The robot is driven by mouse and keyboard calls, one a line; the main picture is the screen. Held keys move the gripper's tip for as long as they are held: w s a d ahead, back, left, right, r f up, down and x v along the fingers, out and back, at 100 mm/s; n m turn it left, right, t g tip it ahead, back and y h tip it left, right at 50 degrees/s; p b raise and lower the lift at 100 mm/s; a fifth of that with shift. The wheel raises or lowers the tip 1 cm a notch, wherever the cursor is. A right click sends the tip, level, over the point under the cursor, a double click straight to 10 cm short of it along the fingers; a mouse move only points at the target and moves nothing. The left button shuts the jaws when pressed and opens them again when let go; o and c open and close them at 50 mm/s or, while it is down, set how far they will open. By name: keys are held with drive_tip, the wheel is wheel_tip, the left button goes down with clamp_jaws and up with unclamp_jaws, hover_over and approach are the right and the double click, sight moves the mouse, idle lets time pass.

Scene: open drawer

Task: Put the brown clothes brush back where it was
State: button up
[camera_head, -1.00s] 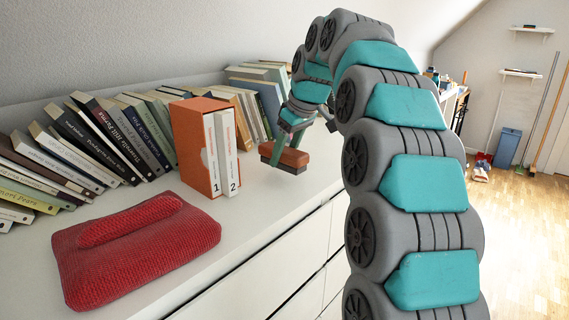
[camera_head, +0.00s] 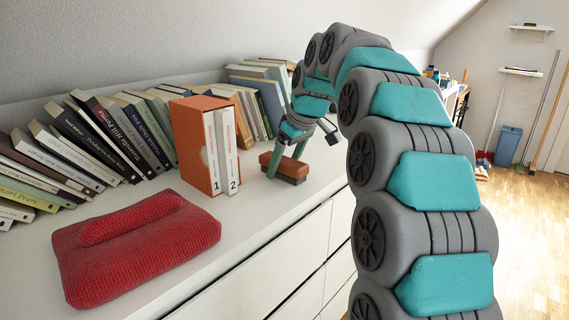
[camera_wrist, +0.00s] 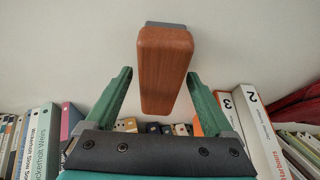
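The brown clothes brush (camera_head: 290,168) appears to rest on the white dresser top (camera_head: 262,215), right of the orange slipcase. Its brown wooden back and dark bristle side show in the head view. In the wrist view the brush (camera_wrist: 163,65) lies between the two green fingers of my gripper (camera_wrist: 159,75), with a gap on each side. My gripper (camera_head: 285,165) is open around the brush, pointing down. One finger partly covers the brush in the head view.
An orange slipcase (camera_head: 190,145) with two white volumes stands left of the brush. A row of leaning books (camera_head: 125,130) lines the wall behind. A red knitted pouch (camera_head: 135,245) lies at the front left. The dresser's front edge is near the brush.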

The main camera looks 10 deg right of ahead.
drive_tip(key=p+v, duration=0.1)
drive_tip(key=v, duration=1.1)
drive_tip(key=shift+r+p, duration=0.2)
drive_tip(key=shift+p, duration=0.1)
drive_tip(key=s+a+f+m+g+h, duration=0.1)
drive_tip(key=s+f+m+g, duration=0.1)
drive_tip(key=s+f, duration=0.8)
drive_tip(key=s+a+f+m+g+h, duration=0.1)
drive_tip(key=s+f+m, duration=0.1)
drive_tip(key=s+f, duration=0.8)
drive_tip(key=s+a+f+m+g, duration=0.1)
drive_tip(key=s+f+m+g, duration=0.1)
drive_tip(key=s+f, duration=0.8)
drive_tip(key=s+m, duration=0.1)
drive_tip(key=s, duration=0.8)
drive_tip(key=shift+s+g+h, duration=0.2)
drive_tip(key=shift+g+h, duration=0.1)
drive_tip(key=shift+h, duration=0.1)
